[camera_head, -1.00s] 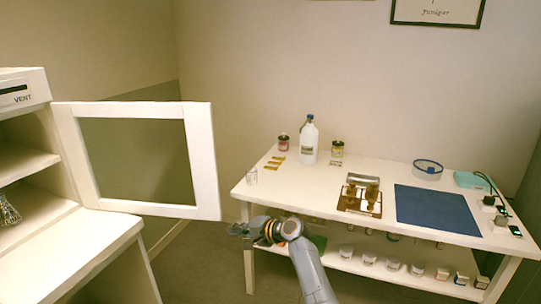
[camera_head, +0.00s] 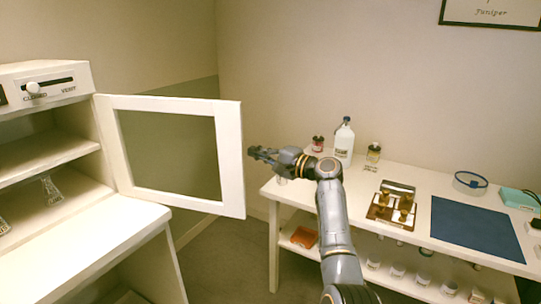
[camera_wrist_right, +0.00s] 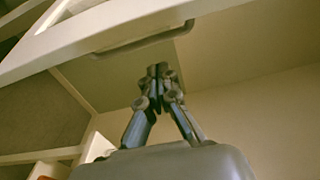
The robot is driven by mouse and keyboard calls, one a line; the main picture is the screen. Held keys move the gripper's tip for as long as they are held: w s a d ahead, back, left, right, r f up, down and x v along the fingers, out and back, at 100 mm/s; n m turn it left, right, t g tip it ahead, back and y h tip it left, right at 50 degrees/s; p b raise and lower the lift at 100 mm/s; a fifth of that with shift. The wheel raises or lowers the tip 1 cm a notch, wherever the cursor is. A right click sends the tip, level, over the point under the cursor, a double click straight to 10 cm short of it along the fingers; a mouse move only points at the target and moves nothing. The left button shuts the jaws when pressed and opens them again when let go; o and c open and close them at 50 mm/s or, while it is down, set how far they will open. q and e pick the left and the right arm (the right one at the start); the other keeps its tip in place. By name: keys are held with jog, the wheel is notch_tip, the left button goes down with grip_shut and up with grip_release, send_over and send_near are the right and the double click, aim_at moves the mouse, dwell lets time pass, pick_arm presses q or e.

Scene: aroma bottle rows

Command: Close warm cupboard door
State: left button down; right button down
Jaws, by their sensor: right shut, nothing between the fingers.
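The warm cupboard (camera_head: 70,165) stands at the left in the head view, with its white-framed door (camera_head: 230,160) swung wide open to the right. The door has a dark see-through panel. My right gripper (camera_head: 252,152) is shut and empty, just right of the door's free edge; I cannot tell whether it touches. In the right wrist view the gripper (camera_wrist_right: 158,70) points up toward the door frame (camera_wrist_right: 100,30), and a bar handle (camera_wrist_right: 145,42) shows on the door beyond the fingertips. My left gripper is in neither view.
A white table (camera_head: 410,190) stands at the right with a white bottle (camera_head: 344,143), small jars, a brown rack (camera_head: 392,205) and a blue mat (camera_head: 475,228). Its lower shelf holds several small jars. Glass flasks (camera_head: 52,190) stand inside the cupboard. Floor shows between cupboard and table.

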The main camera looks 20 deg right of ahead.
jog(key=s+a+p, duration=0.1)
jog(key=s+a, duration=0.1)
jog(key=a, duration=0.1)
jog(key=shift+s+p, duration=0.25)
jog(key=shift+p, duration=0.1)
jog(key=shift+f, duration=0.1)
